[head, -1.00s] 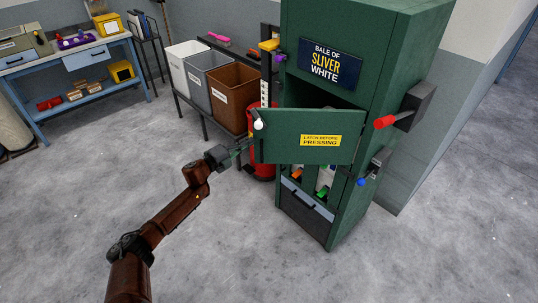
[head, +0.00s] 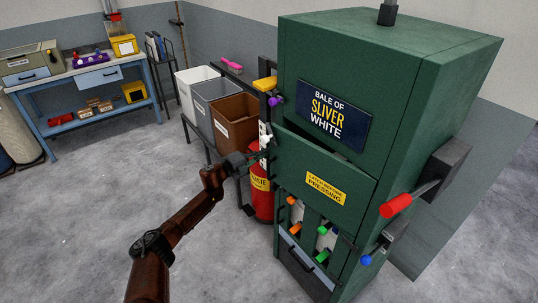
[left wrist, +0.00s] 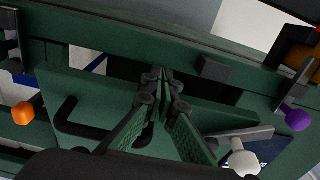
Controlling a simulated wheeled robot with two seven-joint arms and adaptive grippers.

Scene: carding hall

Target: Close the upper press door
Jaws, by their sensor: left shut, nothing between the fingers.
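The upper press door (head: 303,162) is a green panel with a yellow "latch before pressing" label (head: 325,187) on the green press. It stands nearly closed, with a dark gap along its top edge. My left gripper (head: 259,155) is shut and empty at the door's left edge; whether it touches the door is unclear. In the left wrist view the shut fingertips (left wrist: 162,78) point at green press parts, between a black handle (left wrist: 68,122) and a grey lever with a white knob (left wrist: 243,162). My right gripper is out of view.
Red-handled (head: 396,205) and blue-knobbed (head: 366,260) levers stick out at the press's right. A red extinguisher (head: 262,202) stands close below my left gripper. Bins (head: 235,118) and a workbench (head: 80,67) are behind left. Floor at left is clear.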

